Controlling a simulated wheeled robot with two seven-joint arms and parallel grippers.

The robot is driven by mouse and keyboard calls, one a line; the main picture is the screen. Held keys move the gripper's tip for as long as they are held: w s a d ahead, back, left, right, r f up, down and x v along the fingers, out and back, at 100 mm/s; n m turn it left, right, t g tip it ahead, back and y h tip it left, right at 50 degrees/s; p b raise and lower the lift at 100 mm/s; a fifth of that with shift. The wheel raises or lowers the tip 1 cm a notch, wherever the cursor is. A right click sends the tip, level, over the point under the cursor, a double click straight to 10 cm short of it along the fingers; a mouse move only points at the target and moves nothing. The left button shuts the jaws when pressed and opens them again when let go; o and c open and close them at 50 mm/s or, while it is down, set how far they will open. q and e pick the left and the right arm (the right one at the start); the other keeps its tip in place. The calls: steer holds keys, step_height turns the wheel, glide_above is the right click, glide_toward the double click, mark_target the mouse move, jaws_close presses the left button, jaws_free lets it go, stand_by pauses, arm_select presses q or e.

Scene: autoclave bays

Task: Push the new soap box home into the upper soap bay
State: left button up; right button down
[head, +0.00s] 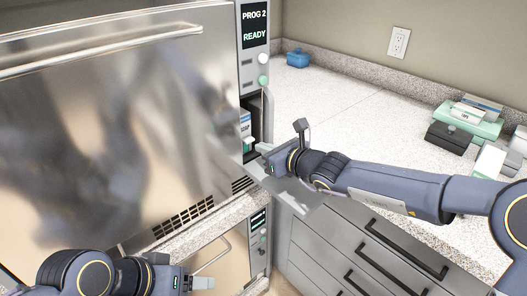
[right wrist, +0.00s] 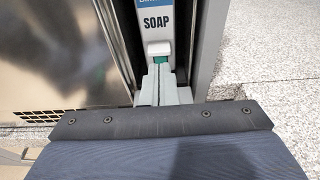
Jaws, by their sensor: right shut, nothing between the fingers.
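The soap box (head: 245,122) stands upright inside the upper soap bay (head: 255,98), a narrow opening in the steel front's side column. In the right wrist view the box (right wrist: 157,18) shows a SOAP label, with a white spout or cap (right wrist: 160,48) and a green part below it. My right gripper (head: 257,149) is shut and empty at the bay mouth. In the right wrist view its fingertips (right wrist: 159,72) point at the box's lower front; I cannot tell whether they touch. My left gripper (head: 202,283) is low at the left, away from the bay; its jaw gap is unclear.
An open door flap (head: 295,193) hangs below the bay under my right gripper. The display (head: 255,25) reads PROG 2 READY. A blue container (head: 297,58) is at the counter's back; green and dark boxes (head: 470,120) lie at right. The middle counter is clear.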

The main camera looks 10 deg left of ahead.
steer(key=shift+s+d, duration=0.9)
steer(key=shift+d, duration=0.35)
steer(key=shift+s+d, duration=0.95)
steer(key=shift+d, duration=0.35)
steer(key=shift+s+d, duration=0.9)
steer(key=shift+d, duration=0.35)
